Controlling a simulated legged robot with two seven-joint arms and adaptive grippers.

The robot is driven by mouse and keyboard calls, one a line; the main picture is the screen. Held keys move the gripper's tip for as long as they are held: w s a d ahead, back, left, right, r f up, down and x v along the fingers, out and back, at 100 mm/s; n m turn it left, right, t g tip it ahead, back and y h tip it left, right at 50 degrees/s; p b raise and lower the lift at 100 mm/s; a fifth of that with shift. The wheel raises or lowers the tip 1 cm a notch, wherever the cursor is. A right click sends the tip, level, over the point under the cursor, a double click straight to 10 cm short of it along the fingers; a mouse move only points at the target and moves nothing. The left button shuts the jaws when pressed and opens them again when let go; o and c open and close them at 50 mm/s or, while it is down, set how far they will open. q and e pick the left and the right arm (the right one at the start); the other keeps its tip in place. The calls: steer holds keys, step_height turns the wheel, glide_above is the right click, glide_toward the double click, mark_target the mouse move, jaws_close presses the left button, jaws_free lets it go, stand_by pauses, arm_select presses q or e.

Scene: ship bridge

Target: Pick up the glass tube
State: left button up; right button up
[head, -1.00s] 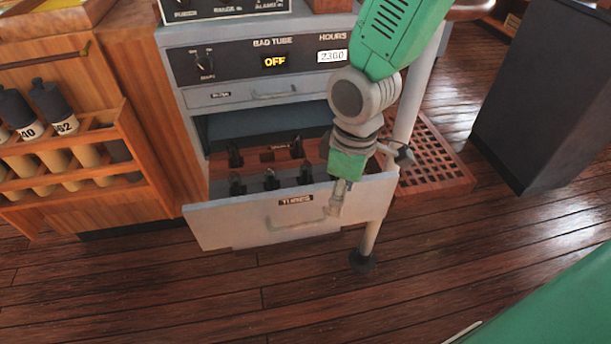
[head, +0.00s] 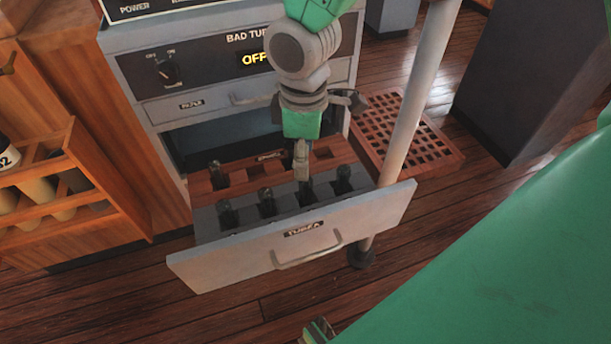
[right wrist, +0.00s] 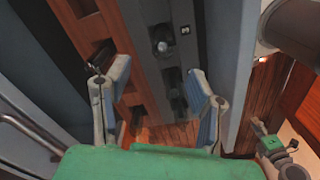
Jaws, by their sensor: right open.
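An open grey drawer (head: 300,255) labelled for tubes holds several small dark tubes. A front row of them, such as this tube (head: 266,200), stands upright in a grey rack, and one tube (head: 217,174) stands in the brown rack behind. My right gripper (head: 303,172) points down over the front row, close to its right-hand tubes; contact cannot be told. In the right wrist view the gripper (right wrist: 158,75) is open, its fingers apart. A tube with a pale round top (right wrist: 160,44) shows beyond the fingertips.
The drawer belongs to a grey cabinet (head: 125,60) with a control panel above. A pale post (head: 415,95) stands close at the drawer's right. A wooden rack (head: 100,210) is at left, and a wooden grating (head: 405,130) lies on the floor behind.

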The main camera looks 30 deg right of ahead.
mark_target(306, 188)
steer(key=f, duration=0.2)
steer(key=a+f+b, duration=0.1)
steer(key=f, duration=0.1)
steer(key=shift+w, duration=0.15)
steer(key=shift+d+f, duration=0.1)
steer(key=shift+f, duration=0.15)
steer(key=f, duration=0.1)
steer(key=d+f+b, duration=0.1)
steer(key=f, duration=0.1)
steer(key=f+b, duration=0.1)
steer(key=shift+s+d+f, duration=0.15)
steer(key=shift+s+f, duration=0.2)
steer(key=shift+f, duration=0.15)
steer(key=shift+a+r, duration=0.2)
steer(key=shift+a, duration=0.15)
steer(key=shift+c, duration=0.5)
jaws_close()
arm_select(q)
steer(key=f, duration=0.4)
steer(key=shift+a+f, duration=0.1)
steer(key=shift+a, duration=0.2)
arm_select(e)
steer(key=shift+d, duration=0.1)
